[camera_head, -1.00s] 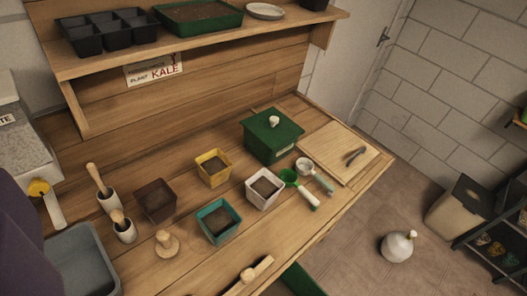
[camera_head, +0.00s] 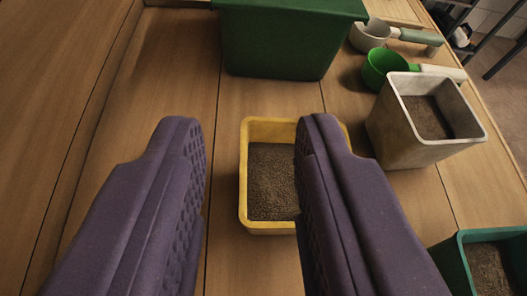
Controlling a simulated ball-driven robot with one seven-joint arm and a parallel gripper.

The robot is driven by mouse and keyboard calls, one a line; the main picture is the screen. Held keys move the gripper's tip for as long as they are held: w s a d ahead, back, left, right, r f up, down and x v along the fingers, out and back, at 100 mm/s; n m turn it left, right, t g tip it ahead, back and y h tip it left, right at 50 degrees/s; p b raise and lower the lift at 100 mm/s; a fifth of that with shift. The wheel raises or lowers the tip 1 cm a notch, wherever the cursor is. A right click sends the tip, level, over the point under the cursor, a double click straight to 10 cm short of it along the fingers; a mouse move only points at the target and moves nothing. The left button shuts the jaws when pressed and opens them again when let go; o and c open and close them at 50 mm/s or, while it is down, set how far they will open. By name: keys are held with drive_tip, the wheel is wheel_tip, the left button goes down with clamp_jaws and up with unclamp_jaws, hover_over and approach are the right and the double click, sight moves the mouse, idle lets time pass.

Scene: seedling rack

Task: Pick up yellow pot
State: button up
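The yellow pot (camera_head: 257,132) is a square pot with dark soil in it, standing on the wooden bench. It lies ahead of and below my gripper (camera_head: 250,135). My gripper's two purple fingers are wide apart with nothing held between them. The right finger covers the right part of the pot in the picture. The left finger lies to the left of the pot, over bare wood, with a gap to it. I cannot tell how high the fingertips are above the pot.
A white pot (camera_head: 395,139) with soil stands to the right, and a teal pot (camera_head: 450,262) at the lower right. A green scoop (camera_head: 376,72) and a white scoop (camera_head: 368,36) lie at the upper right. The bench to the left is clear.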

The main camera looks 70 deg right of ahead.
drive_tip(key=b, duration=0.2)
approach(244, 171)
drive_tip(key=x, duration=0.3)
drive_tip(key=b+x, duration=0.2)
drive_tip(key=x, duration=0.5)
drive_tip(key=shift+f, duration=0.15)
drive_tip(key=shift+w+d, duration=0.2)
drive_tip(key=shift+d, duration=0.1)
drive_tip(key=shift+c, duration=0.2)
clamp_jaws()
